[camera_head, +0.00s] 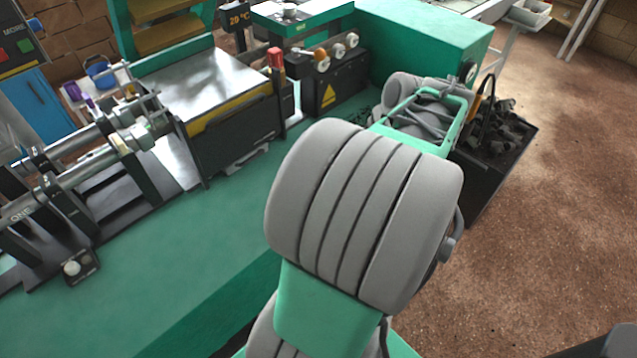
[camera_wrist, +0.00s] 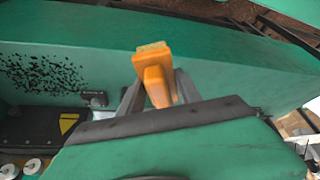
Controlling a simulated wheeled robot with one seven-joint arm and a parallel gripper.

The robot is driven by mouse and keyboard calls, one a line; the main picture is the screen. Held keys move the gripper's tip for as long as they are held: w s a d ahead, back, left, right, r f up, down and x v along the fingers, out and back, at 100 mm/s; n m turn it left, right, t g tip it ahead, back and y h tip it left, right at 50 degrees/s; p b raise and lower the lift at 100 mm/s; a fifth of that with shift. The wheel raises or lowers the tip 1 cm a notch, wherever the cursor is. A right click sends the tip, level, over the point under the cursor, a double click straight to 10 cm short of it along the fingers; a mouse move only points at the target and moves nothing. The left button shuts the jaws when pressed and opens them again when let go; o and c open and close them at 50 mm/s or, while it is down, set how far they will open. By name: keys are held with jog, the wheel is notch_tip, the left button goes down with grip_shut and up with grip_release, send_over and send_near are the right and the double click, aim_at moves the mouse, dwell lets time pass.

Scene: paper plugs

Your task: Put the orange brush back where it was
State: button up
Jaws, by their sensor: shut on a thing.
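The orange brush (camera_wrist: 155,72) is in the wrist view, upright between the two grey fingers of my gripper (camera_wrist: 158,94). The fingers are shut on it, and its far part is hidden. In the head view my arm covers the middle of the picture, and my gripper is mostly hidden behind it. A small orange piece (camera_head: 485,88) shows just past the arm's end, beside the black bin; it looks like part of the brush.
A black bin (camera_head: 480,185) with dark scraps hangs at the right end of the green bench (camera_head: 180,240). Dark bits (camera_wrist: 40,72) lie on the green surface in the wrist view. A black box with knobs (camera_head: 335,80) and a metal-topped machine (camera_head: 205,75) stand left.

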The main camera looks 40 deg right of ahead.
jog(key=w+f, duration=0.2)
jog(key=w, duration=0.1)
jog(key=w+d+f, duration=0.1)
jog(key=w+f, duration=0.2)
jog(key=w, duration=0.1)
jog(key=w+f, duration=0.3)
jog(key=w, duration=0.1)
jog(key=shift+d+f+p, duration=0.25)
jog(key=shift+d+p, duration=0.05)
jog(key=shift+d, duration=0.1)
jog(key=f, duration=0.2)
jog(key=shift+w+f, duration=0.2)
jog(key=shift+f, duration=0.6)
jog(key=o, duration=1.3)
